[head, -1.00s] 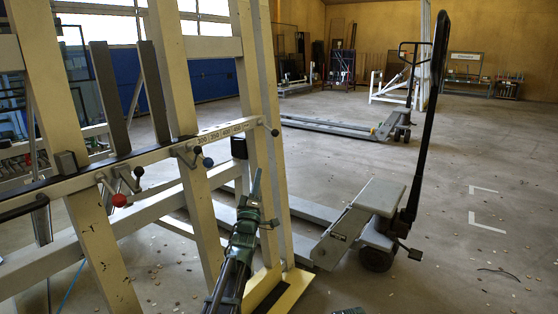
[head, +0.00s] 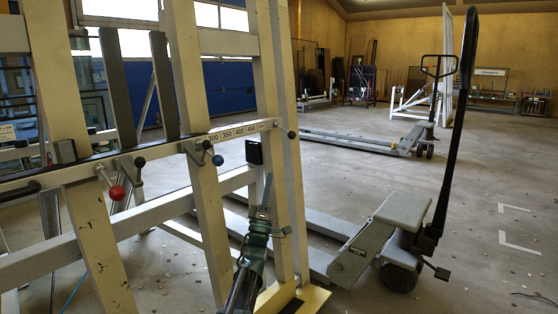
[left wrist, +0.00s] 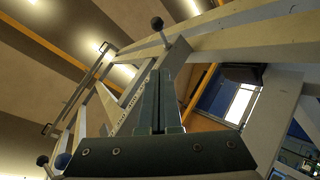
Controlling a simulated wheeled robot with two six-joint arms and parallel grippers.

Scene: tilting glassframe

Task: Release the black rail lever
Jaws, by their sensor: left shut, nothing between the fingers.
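A lever with a black knob (head: 292,134) sticks out at the right end of the numbered rail (head: 236,132) on the cream frame. Another black-knobbed lever (head: 139,162) stands further left, so I cannot tell which is the black rail lever. My left gripper (head: 267,182) is shut and empty, pointing up, below the rail's right end and apart from the knob. In the left wrist view its two fingers (left wrist: 158,78) lie together. A black knob on a short rod (left wrist: 157,23) shows beyond the fingertips there. My right gripper is not in view.
A red-knobbed lever (head: 117,192) and a blue-knobbed lever (head: 217,159) sit on the rail further left. A grey pallet truck (head: 404,210) with a tall black handle stands right of the frame. Open concrete floor lies beyond it.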

